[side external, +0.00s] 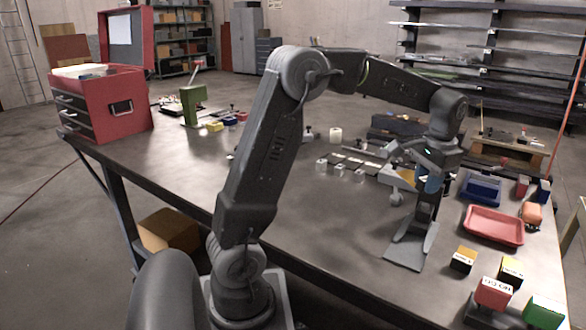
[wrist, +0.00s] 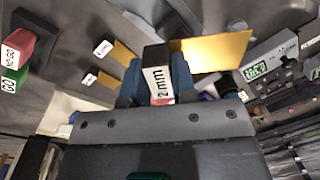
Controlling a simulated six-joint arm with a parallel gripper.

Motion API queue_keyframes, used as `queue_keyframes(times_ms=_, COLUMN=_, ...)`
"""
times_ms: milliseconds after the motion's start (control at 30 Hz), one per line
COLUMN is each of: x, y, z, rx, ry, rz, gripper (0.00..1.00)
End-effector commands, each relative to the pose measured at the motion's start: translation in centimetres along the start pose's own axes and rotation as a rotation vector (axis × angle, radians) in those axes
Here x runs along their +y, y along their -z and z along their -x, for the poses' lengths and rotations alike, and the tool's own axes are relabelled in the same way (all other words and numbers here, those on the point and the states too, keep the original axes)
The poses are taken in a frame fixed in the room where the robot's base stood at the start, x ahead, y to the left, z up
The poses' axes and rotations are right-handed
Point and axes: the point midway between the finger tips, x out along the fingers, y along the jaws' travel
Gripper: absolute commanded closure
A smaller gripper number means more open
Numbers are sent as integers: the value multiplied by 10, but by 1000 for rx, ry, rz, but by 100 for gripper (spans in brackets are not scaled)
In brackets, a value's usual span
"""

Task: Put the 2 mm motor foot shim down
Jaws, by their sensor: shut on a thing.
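The 2 mm motor foot shim has a black grip with a white "2 mm" label (wrist: 160,80) and a flat brass-coloured plate (wrist: 212,52) reaching to the right in the wrist view. My gripper (wrist: 158,88) is shut on the black grip between its blue fingers. In the side external view, the brass plate (side external: 408,175) shows beside my gripper (side external: 430,184), above the right part of the bench. The shim appears raised, but its exact clearance cannot be told. A grey upright piece with a flat base (side external: 404,252) stands below my gripper.
Two labelled black-and-yellow pieces (side external: 463,260) (side external: 510,270) stand at the right front. The red "NO GO" block (side external: 493,292) and green block (side external: 544,311) are near the corner. A pink tray (side external: 493,226) and blue bin (side external: 481,190) lie to the right. The bench middle (side external: 330,225) is clear.

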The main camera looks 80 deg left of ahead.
Motion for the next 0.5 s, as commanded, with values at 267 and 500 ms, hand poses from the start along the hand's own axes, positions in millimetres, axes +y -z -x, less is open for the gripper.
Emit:
queue_keyframes(times_ms=267, x=-140, y=13, z=-12, rx=-20, ry=-35, rz=236, gripper=100)
queue_keyframes(times_ms=500, x=-260, y=-13, z=-25, rx=-25, ry=-65, rz=425, gripper=100)
